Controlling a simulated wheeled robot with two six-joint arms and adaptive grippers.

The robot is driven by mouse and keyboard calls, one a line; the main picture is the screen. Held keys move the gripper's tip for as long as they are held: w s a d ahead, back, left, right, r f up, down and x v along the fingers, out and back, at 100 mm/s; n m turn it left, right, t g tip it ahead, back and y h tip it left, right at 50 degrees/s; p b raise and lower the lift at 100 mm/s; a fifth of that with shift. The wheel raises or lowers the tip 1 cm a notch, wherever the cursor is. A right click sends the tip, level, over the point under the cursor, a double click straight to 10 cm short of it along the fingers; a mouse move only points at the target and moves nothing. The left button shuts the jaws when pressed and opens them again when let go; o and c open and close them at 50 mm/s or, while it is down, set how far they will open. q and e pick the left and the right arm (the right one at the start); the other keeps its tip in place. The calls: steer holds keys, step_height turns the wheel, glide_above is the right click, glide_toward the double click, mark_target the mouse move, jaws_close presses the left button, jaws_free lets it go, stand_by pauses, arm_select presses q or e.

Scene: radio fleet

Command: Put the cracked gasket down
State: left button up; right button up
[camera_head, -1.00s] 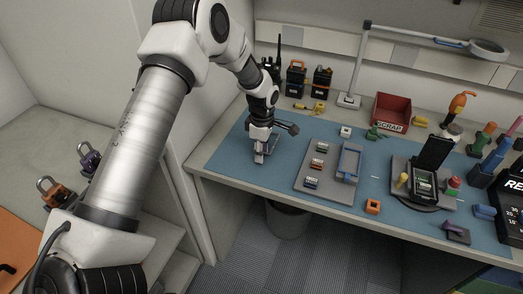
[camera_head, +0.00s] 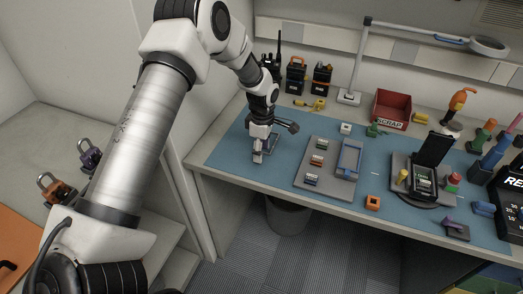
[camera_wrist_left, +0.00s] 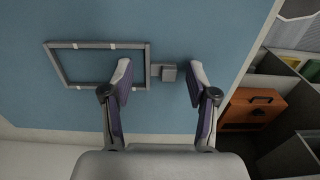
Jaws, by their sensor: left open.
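The gasket (camera_wrist_left: 101,45) is a thin grey rectangular frame with a small square grip block (camera_wrist_left: 169,73) on one side. In the left wrist view it appears to lie flat on the blue mat (camera_wrist_left: 205,25). My left gripper (camera_wrist_left: 160,70) is open, with its fingertips apart on either side of the block. In the head view my left gripper (camera_head: 263,155) is low over the mat's left end, and the gasket is mostly hidden there. I cannot make out a crack. My right gripper is not in view.
Right of the gripper are a grey tray (camera_head: 304,183) with small modules, an orange block (camera_head: 372,203) and an open black case (camera_head: 424,181). A red scrap bin (camera_head: 391,106) and radios (camera_head: 296,77) stand behind. The bench's front edge is close.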

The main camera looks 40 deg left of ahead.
arm_select(q)
step_height(320, 180, up, 13)
steer(key=b, duration=0.1)
steer(key=shift+w+f, duration=0.15)
steer(key=shift+f, duration=0.05)
